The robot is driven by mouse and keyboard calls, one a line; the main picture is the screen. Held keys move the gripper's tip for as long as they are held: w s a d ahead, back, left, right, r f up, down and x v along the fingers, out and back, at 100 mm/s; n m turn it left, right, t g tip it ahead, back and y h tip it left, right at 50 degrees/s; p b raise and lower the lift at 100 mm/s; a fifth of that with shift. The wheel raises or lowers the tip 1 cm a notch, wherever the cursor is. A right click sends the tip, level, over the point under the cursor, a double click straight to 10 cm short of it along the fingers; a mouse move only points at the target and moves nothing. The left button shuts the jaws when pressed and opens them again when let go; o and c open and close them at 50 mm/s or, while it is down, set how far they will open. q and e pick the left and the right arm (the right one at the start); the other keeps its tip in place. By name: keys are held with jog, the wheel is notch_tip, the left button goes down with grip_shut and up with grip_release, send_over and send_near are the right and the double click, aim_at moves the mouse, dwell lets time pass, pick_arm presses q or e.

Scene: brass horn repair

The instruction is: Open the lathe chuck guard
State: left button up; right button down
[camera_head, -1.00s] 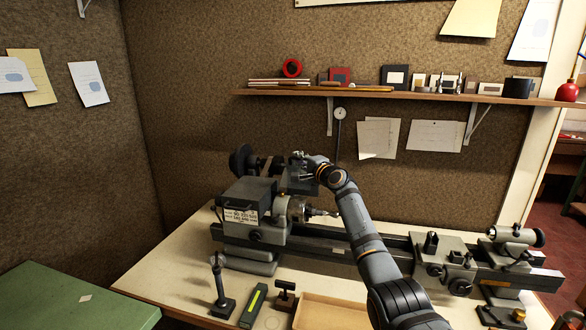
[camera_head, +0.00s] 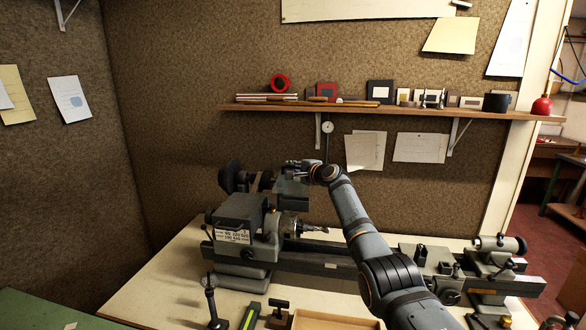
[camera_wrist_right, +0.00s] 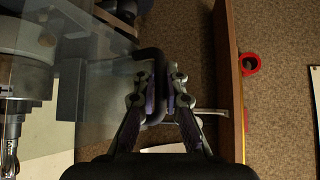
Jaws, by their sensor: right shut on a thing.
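The lathe (camera_head: 345,265) stands on the bench, its chuck (camera_head: 288,224) and held steel tool beside the dark headstock (camera_head: 238,212). The chuck guard (camera_head: 293,190) is a grey see-through panel, seen raised above the chuck. In the right wrist view the guard (camera_wrist_right: 100,105) spans the left half, with a black loop handle (camera_wrist_right: 152,56) at its edge. My right gripper (camera_head: 292,167) is at the guard's upper part, behind the chuck in the picture. In the wrist view its fingers (camera_wrist_right: 162,85) are closed on the handle. My left gripper is not in view.
A wall shelf (camera_head: 400,112) with frames and a red tape ring (camera_head: 280,83) runs above the gripper. The wrist view shows the shelf edge (camera_wrist_right: 229,60) close right of the fingers. A wooden tray (camera_head: 335,322) and small tools lie in front of the lathe.

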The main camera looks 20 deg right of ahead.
jog(key=c, duration=1.7)
grip_release()
jog(key=shift+a, duration=0.2)
jog(key=shift+s+f, duration=0.1)
jog(key=shift+s+d, duration=0.1)
jog(key=shift+s, duration=0.1)
jog(key=v, duration=1.1)
jog(key=shift+s, duration=0.2)
